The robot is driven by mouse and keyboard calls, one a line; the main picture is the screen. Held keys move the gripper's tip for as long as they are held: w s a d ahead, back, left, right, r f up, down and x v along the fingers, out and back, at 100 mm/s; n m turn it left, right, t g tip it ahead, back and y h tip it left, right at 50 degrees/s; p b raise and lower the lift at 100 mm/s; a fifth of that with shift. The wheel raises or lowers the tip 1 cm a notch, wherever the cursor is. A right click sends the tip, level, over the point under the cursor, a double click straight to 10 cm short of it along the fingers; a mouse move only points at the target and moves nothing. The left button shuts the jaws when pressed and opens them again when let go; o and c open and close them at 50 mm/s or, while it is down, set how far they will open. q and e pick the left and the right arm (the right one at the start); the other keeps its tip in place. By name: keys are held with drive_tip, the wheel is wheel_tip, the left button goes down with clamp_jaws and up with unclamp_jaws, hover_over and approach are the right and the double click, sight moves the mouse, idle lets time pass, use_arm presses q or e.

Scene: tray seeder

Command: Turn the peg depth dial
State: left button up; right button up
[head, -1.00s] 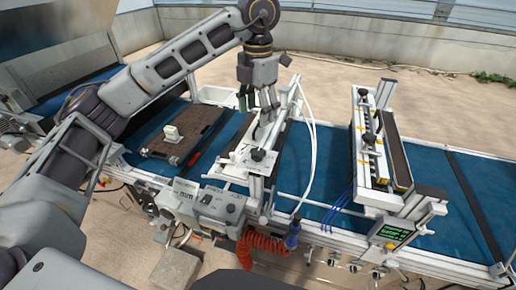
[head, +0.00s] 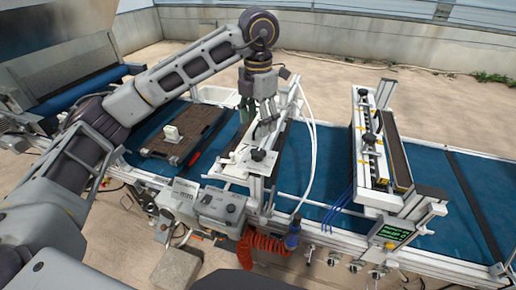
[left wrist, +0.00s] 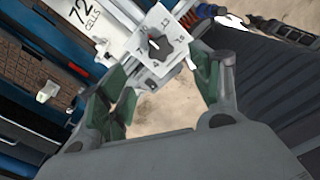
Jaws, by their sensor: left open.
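The peg depth dial, a dark lobed knob on a white plate with numbers around it, shows in the left wrist view (left wrist: 176,47) just beyond my fingertips. In the head view the dark knob (head: 258,155) sits on top of the white stand in the middle of the line. My left gripper (head: 257,117) points down above and behind the knob. In the left wrist view its green-padded fingers (left wrist: 163,88) are apart with nothing between them, and the dial stands clear of them. My right gripper is in neither view.
A dark seed tray (head: 190,135) with a small white block (head: 172,133) lies on the blue belt at left. A grey control box (head: 219,207) stands in front. A second frame (head: 367,140) and a green-lit display (head: 393,232) are at right. White hoses curve beside the stand.

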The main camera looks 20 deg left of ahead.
sight(258, 152)
use_arm(q)
wheel_tip(258, 152, down, 11)
drive_tip(key=shift+r+p, duration=0.2)
drive_tip(key=shift+p, duration=0.75)
drive_tip(key=c, duration=1.1)
drive_tip(key=shift+o, duration=0.2)
